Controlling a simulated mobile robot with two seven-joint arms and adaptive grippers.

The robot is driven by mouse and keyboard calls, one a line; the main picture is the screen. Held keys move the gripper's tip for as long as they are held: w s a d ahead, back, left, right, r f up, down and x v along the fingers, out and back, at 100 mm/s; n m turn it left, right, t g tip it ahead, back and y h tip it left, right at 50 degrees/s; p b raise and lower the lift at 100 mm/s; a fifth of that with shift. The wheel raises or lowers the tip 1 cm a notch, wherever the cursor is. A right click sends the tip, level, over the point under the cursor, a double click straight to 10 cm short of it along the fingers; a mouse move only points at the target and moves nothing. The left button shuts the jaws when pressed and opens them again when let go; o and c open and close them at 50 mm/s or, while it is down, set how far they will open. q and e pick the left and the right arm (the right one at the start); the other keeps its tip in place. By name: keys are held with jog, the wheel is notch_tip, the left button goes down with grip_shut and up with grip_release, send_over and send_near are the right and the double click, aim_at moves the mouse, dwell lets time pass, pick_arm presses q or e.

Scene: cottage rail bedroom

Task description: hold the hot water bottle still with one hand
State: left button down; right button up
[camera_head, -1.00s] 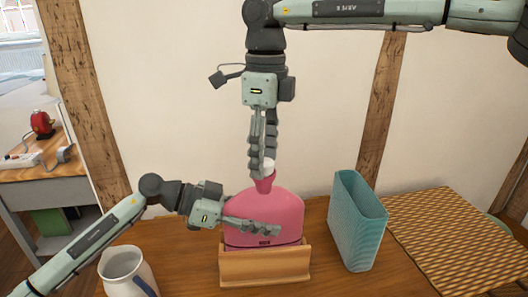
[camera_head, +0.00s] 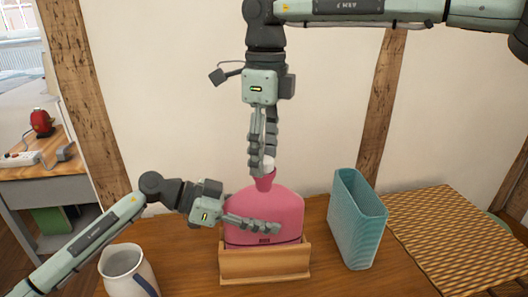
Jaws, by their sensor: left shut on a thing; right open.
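The other finger is hidden behind the bottle.
A teal ribbed sleeve (camera_head: 357,222) stands to the right of the holder. A woven mat (camera_head: 450,240) lies farther right. A white jug (camera_head: 127,272) stands at the front left. A side desk (camera_head: 45,190) with a red object (camera_head: 41,122) is at the far left.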

notch_tip(320, 180, up, 12)
jog(key=shift+w, duration=0.2)
dwell(0.4)
jog(key=shift+d, duration=0.1)
pick_arm(q)
jog(key=c, duration=0.9)
grip_release()
jog(key=shift+o, duration=0.2)
jog(key=shift+a, duration=0.1)
jog(key=v, duration=1.2)
